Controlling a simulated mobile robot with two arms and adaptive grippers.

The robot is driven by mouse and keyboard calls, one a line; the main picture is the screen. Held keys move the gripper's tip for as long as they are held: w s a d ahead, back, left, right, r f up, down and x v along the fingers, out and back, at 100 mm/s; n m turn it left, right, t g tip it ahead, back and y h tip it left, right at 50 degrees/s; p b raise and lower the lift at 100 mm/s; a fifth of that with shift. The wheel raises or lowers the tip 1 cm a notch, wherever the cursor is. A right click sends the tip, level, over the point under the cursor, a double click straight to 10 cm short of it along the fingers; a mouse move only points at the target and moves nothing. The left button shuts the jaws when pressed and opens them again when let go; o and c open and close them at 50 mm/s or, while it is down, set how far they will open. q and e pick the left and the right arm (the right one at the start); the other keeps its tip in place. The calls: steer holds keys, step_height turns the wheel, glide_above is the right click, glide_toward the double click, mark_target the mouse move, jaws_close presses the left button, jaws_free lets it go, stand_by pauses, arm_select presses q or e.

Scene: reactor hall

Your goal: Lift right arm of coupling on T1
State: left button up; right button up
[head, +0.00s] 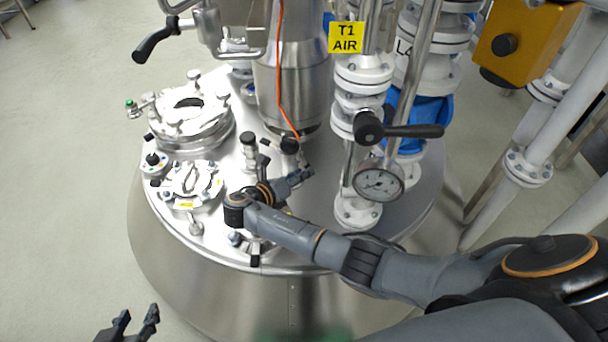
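The yellow T1 AIR sign (345,37) hangs on the pipework above the round steel vessel lid (325,218). A small upright metal fitting with a black top (249,152) stands on the lid. A black knob or lever end (289,146) shows just right of it. I cannot tell for sure which part is the coupling or its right arm. My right gripper (303,176) is low over the lid, just below and right of this fitting. Its fingertips are small and dark, and contact is unclear. My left gripper (136,322) is at the bottom left, fingers apart and empty, away from the vessel.
A round bolted hatch (188,125) and a smaller sight port (190,183) are on the lid's left. A pressure gauge (379,181) and a black-handled valve (400,130) stand right of my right gripper. An orange cable (281,70) hangs down a steel cylinder (300,90). Floor at left is clear.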

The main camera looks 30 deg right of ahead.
steer(key=shift+x, duration=0.85)
arm_select(q)
steer(key=shift+w+d+r+t, duration=0.25)
steer(key=shift+w+r+t, duration=0.15)
steer(key=shift+w+r, duration=0.15)
steer(key=shift+w+d+r+t, duration=0.2)
steer(key=shift+w+r+t, duration=0.2)
steer(key=shift+w+r, duration=0.1)
arm_select(e)
steer(key=shift+c, duration=0.2)
jaws_close()
arm_select(q)
steer(key=shift+f, duration=0.1)
